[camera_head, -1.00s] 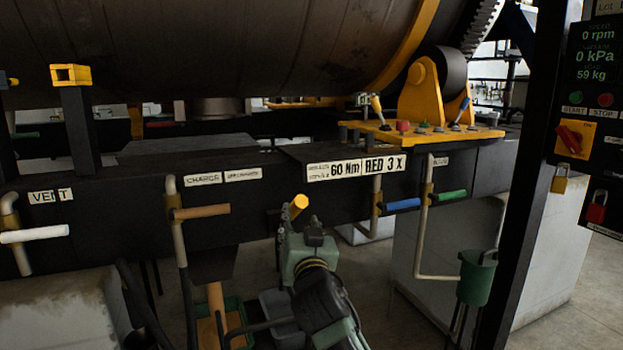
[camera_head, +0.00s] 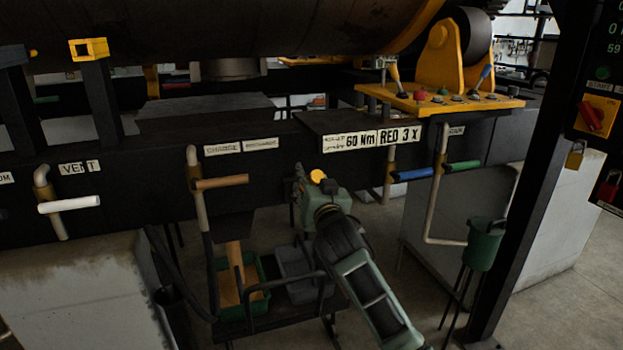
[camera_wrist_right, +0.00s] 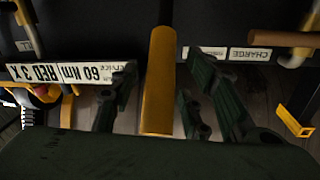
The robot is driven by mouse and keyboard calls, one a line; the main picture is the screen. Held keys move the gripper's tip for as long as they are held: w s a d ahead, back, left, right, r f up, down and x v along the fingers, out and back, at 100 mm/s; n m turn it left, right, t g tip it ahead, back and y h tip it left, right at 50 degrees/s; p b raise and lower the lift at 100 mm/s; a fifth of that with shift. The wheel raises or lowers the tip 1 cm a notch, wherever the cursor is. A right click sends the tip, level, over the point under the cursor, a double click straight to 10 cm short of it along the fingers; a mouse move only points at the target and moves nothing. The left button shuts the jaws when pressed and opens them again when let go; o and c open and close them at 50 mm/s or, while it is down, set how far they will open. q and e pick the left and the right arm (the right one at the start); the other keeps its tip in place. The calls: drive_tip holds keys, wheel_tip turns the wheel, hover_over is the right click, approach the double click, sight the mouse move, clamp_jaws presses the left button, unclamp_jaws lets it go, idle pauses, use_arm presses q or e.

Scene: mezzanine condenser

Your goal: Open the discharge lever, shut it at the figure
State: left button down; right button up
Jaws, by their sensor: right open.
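The yellow discharge lever handle (camera_head: 317,176) sticks out from the dark beam, right of the DISCHARGE label (camera_head: 260,143). My right gripper (camera_head: 311,184) is at the handle in the head view and hides part of it. In the right wrist view the yellow handle (camera_wrist_right: 159,80) runs between the spread fingers of the open right gripper (camera_wrist_right: 160,92), with a visible gap on both sides. My left gripper is out of view.
A wooden-coloured lever (camera_head: 222,182) is to the left, a white one (camera_head: 68,204) farther left. Blue (camera_head: 412,174) and green (camera_head: 463,167) levers are to the right. A green bin (camera_head: 266,306) and grey bin (camera_head: 303,292) stand below. A dark post (camera_head: 540,170) stands right.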

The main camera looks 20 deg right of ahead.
drive_tip(key=shift+w, duration=0.5)
clamp_jaws()
idle(0.3)
